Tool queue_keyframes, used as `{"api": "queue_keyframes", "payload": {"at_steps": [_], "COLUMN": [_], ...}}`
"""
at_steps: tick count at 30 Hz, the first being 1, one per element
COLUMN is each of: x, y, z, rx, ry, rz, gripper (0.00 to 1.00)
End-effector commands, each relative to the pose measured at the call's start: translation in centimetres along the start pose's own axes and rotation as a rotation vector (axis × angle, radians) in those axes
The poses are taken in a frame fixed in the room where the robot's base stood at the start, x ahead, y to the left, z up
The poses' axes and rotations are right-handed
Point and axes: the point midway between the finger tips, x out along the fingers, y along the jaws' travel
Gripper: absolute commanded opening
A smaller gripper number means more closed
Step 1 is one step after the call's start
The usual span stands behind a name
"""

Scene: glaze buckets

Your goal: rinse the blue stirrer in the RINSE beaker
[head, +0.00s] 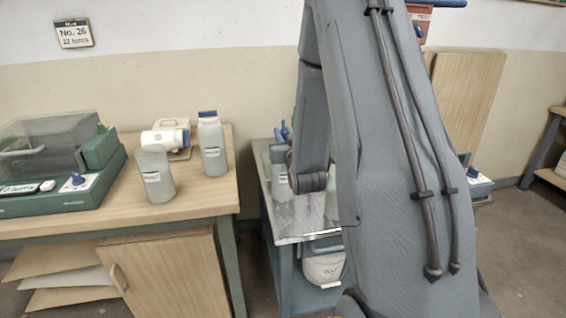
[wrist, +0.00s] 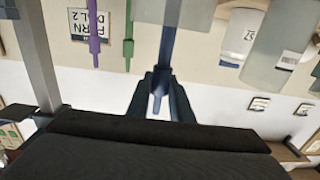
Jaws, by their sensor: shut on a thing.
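In the wrist view, which appears upside down, my gripper (wrist: 160,98) is shut on the blue stirrer (wrist: 167,48). The stirrer's shaft runs from my fingers to the top picture edge, where it overlaps a translucent grey vessel (wrist: 190,10). I cannot tell whether its end is inside that vessel, and no label shows on it. A translucent beaker (head: 282,180) with a small unreadable label stands on the grey cart (head: 300,233), left of my arm. I cannot tell which beaker is RINSE.
Purple (wrist: 94,40) and green (wrist: 128,40) stirrers show near the held one. A wooden bench (head: 205,204) to the left holds a grey beaker (head: 155,180), a blue-capped bottle (head: 212,150), a tipped white bottle (head: 163,138) and a green machine (head: 60,198). A white bucket (head: 324,269) sits low under the cart.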

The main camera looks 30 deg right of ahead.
Motion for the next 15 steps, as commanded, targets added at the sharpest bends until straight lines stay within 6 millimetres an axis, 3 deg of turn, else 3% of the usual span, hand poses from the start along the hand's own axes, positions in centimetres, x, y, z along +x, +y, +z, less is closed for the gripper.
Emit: {"api": "queue_keyframes", "payload": {"at_steps": [7,15], "x": [0.0,-0.1], "y": [0.0,0.0], "z": [-0.5,-2.5], "rx": [0.0,0.0], "ry": [0.001,0.001], "rz": [0.0,0.0], "gripper": [0.0,0.0]}}
